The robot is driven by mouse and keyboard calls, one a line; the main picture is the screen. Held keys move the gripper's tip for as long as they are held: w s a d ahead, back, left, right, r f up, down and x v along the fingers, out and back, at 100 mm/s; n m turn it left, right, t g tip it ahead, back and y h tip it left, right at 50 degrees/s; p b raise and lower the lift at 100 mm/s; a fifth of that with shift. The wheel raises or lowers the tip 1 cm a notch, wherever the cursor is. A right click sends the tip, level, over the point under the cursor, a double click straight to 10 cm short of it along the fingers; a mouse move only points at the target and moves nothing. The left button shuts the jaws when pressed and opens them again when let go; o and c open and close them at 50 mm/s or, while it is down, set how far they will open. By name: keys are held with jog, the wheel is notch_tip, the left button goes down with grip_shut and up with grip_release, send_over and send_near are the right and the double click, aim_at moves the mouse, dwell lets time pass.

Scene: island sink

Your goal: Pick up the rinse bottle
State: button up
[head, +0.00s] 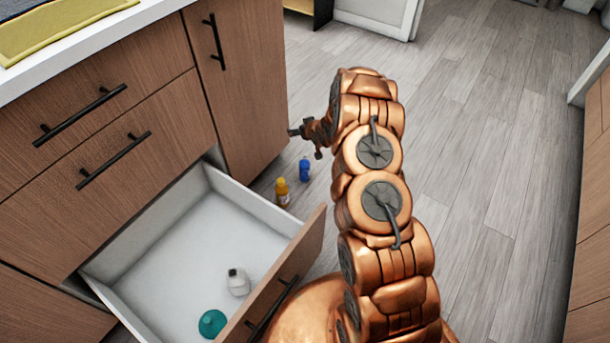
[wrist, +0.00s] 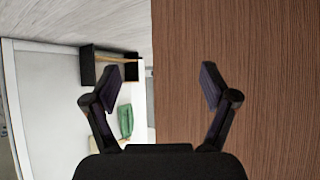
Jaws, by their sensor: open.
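Several bottles show in the head view, and I cannot tell which is the rinse bottle. A yellow-orange bottle (head: 282,192) with a white label and a small blue bottle (head: 304,170) stand on the floor beyond the open drawer. A white bottle (head: 238,282) with a dark cap and a teal rounded item (head: 212,323) are inside the drawer. My gripper (head: 304,143) is beside the cabinet corner, above and apart from the floor bottles. In the wrist view its jaws (wrist: 158,86) are spread and empty, and no bottle shows clearly between them.
The open drawer (head: 150,275) juts out from the wooden cabinet (head: 235,85), below the counter (head: 85,45). A wooden panel (wrist: 260,60) fills the right of the wrist view. A dark open shelf (wrist: 90,68) and a green object (wrist: 125,120) show left. Grey floor (head: 490,130) is clear right of my arm.

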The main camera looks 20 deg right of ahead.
jog(key=t+b, duration=0.1)
jog(key=b, duration=0.3)
send_over(307, 166)
jog(key=s, duration=0.1)
notch_tip(307, 166, down, 12)
jog(key=shift+n+t+y, duration=0.5)
jog(key=shift+t+y, duration=0.1)
jog(key=shift+t, duration=0.2)
jog(key=s+f+b, duration=0.1)
jog(key=f, duration=0.2)
jog(key=s+d+f+b, duration=0.1)
jog(key=f, duration=0.3)
jog(key=s+f+b, duration=0.1)
jog(key=f, duration=0.2)
jog(key=shift+s+d+f+b, duration=0.15)
jog(key=shift+s+d+b, duration=0.1)
jog(key=shift+b, duration=0.1)
jog(key=shift+b+x, duration=0.55)
jog(key=shift+x, duration=0.7)
jog(key=w+f+b, duration=0.1)
jog(key=w+a+f+b, duration=0.1)
jog(key=w, duration=0.1)
jog(key=shift+a, duration=0.15)
jog(key=shift+w+b, duration=0.5)
jog(key=shift+w, duration=0.3)
jog(key=c, duration=1.5)
